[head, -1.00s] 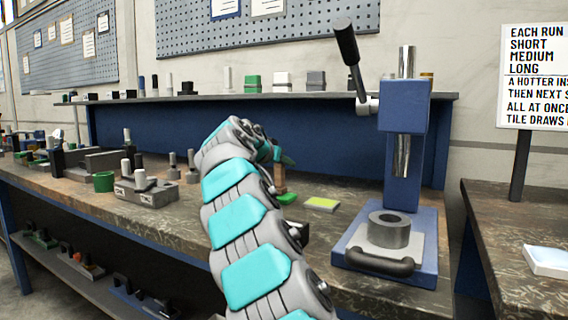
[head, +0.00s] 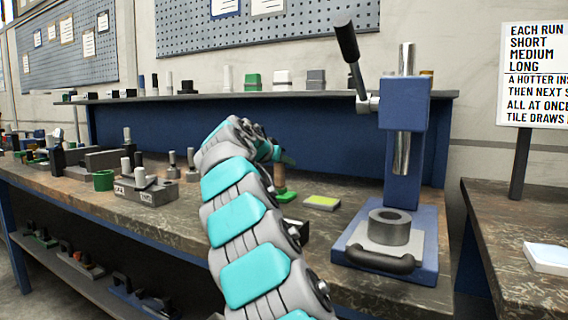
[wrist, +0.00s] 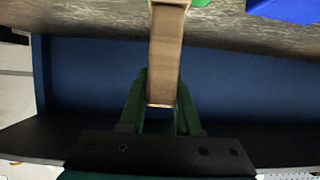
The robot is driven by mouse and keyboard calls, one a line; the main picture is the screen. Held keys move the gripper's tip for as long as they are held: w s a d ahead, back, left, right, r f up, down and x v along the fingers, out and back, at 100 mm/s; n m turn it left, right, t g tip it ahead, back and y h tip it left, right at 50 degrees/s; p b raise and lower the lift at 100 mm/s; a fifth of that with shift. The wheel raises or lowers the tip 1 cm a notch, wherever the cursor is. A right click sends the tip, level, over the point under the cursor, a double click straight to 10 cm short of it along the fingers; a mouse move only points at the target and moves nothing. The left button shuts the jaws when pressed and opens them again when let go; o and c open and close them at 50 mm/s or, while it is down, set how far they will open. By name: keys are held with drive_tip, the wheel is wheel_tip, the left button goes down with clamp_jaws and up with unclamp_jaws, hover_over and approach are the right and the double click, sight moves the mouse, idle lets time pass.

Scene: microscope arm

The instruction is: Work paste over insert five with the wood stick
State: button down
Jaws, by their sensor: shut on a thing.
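My gripper (wrist: 162,105) has green fingers and is shut on the wood stick (wrist: 166,55), a flat pale brown strip. In the head view my arm hides much of the gripper, and the stick (head: 279,176) points down to the workbench. Its lower end is close to a small green block (head: 287,197); I cannot tell whether they touch. A corner of green also shows in the wrist view (wrist: 201,2). I cannot make out which thing is insert five, nor any paste on it.
A yellow-topped pad (head: 321,202) lies right of the green block. A blue press (head: 403,105) with a grey ring (head: 389,228) on its base stands further right. A grey block with posts (head: 146,190) and a green cup (head: 103,180) are left. A shelf (head: 330,95) runs behind.

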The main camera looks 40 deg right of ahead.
drive_tip(key=shift+f, duration=0.2)
idle(0.4)
wheel_tip(320, 180, up, 7)
drive_tip(key=p, duration=0.3)
drive_tip(key=shift+r, duration=0.15)
idle(0.4)
idle(0.7)
